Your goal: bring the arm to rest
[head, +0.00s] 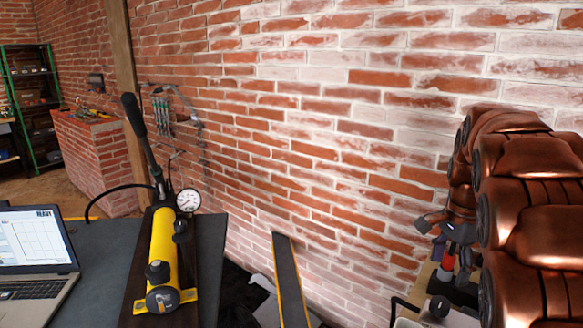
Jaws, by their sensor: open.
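My copper-coloured arm fills the right edge of the head view, folded close in front of the brick wall (300,110). My gripper (443,229) shows as small dark fingers at the arm's lower left. The fingers are apart, with nothing visible between them. Part of the gripper is hidden behind the arm links. A small red and white object (448,262) shows just below the fingers; I cannot tell whether they touch it.
A yellow hand pump (162,250) with a black lever and a pressure gauge (188,200) stands on a dark table (105,250) beside a laptop (35,250). A grey strip (289,280) leans near the wall. A green shelf (30,100) stands far left.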

